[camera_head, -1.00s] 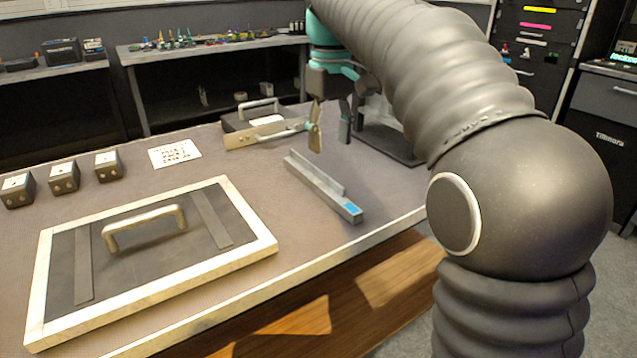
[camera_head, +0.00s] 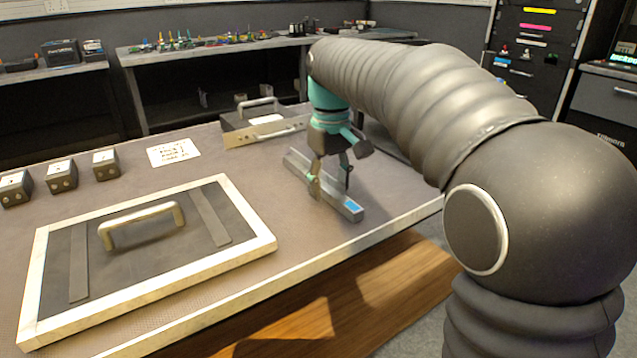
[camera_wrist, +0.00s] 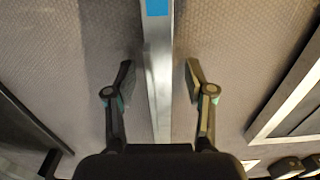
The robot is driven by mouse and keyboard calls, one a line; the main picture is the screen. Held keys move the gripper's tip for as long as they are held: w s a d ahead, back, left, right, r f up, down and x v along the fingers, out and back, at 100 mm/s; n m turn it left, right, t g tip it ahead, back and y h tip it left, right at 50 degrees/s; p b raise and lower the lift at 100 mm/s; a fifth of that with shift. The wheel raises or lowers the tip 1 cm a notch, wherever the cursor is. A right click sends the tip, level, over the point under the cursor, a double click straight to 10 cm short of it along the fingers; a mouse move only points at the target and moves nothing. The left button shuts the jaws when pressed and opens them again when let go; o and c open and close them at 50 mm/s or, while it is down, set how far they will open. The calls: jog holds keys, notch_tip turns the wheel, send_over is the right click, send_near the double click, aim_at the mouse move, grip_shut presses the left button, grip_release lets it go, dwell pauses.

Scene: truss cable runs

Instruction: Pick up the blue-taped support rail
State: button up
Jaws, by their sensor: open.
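The support rail (camera_head: 349,208) is a grey metal angle bar lying on the table, with blue tape at its near end. In the wrist view the rail (camera_wrist: 158,80) runs up the middle of the picture, its blue tape at the top edge. My gripper (camera_head: 331,190) is over the middle of the rail in the head view. In the wrist view my gripper (camera_wrist: 160,78) is open, one finger on each side of the rail, with a gap on both sides. The fingers hide part of the rail in the head view. I cannot tell how far the fingertips are above the table.
A framed dark panel with a handle (camera_head: 60,318) lies at the left front. A box with handles (camera_head: 238,138) stands behind the rail. Several small dark blocks (camera_head: 61,178) and a white card (camera_head: 173,151) lie at the back left. The table's front edge is close to the rail.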

jog(key=shift+c, duration=0.2)
grip_shut()
jog(key=shift+r, duration=0.15)
